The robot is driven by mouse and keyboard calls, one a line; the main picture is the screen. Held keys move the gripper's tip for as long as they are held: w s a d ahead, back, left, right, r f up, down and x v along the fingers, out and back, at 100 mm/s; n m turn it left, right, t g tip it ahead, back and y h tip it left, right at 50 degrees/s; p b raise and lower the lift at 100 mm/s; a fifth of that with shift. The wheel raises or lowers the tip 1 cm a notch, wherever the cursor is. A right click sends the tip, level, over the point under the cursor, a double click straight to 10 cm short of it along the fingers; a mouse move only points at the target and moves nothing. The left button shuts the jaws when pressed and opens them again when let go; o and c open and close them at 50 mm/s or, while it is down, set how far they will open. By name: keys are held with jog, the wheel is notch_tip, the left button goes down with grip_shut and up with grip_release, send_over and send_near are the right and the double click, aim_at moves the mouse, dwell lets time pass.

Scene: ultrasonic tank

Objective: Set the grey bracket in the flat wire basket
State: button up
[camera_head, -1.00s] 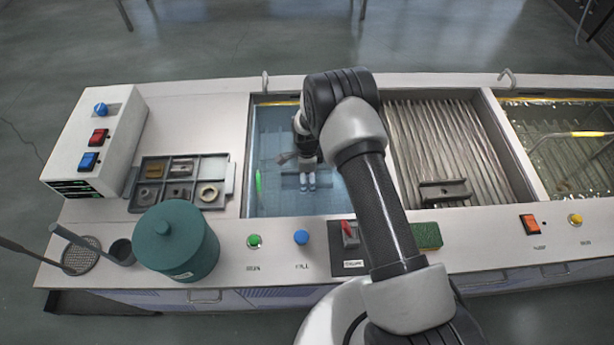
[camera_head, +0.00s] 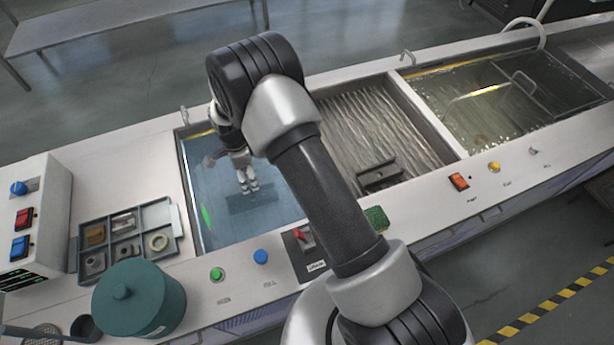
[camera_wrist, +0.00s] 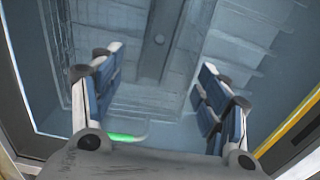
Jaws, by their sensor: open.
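A dark grey bracket-like part (camera_head: 380,178) lies on the ribbed floor of the middle bay in the head view. My gripper (camera_head: 248,187) points down over the blue left tank, left of the bracket and well apart from it. In the wrist view my gripper (camera_wrist: 160,98) is open, with nothing between its fingers. A green grip (camera_head: 206,216) shows at the tank's left side and also in the wrist view (camera_wrist: 126,138). A dim rectangular shape (camera_head: 255,203) lies below my gripper in the tank. I cannot tell whether it is the flat wire basket.
The right tank (camera_head: 426,87) holds liquid and a wire handle. A divided tray (camera_head: 124,257) of small parts and a teal lidded pot (camera_head: 138,300) stand at left. A green sponge (camera_head: 376,218) lies on the front ledge. My arm crosses the front edge.

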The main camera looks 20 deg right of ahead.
jog(key=s+d+r+n+t, duration=0.1)
jog(key=s+d+r+n, duration=0.15)
jog(key=r, duration=0.65)
jog(key=s+d+r+n, duration=0.2)
jog(key=s+r+n, duration=0.1)
jog(key=r, duration=0.6)
jog(key=s+d+r+n+t, duration=0.1)
jog(key=s+d+r+n, duration=0.15)
jog(key=r, duration=0.75)
jog(key=s+d+r+n+t, duration=0.1)
jog(key=s+r+n, duration=0.1)
jog(key=s, duration=0.6)
jog(key=s+d+r+n, duration=0.1)
jog(key=s+r+n, duration=0.2)
jog(key=s, duration=0.5)
jog(key=s+d+r+n+t, duration=0.1)
jog(key=s+d+r+n, duration=0.1)
jog(key=s, duration=0.6)
jog(key=r+n, duration=0.1)
jog(key=n, duration=0.1)
jog(key=shift+n+t, duration=0.3)
jog(key=shift+d, duration=0.1)
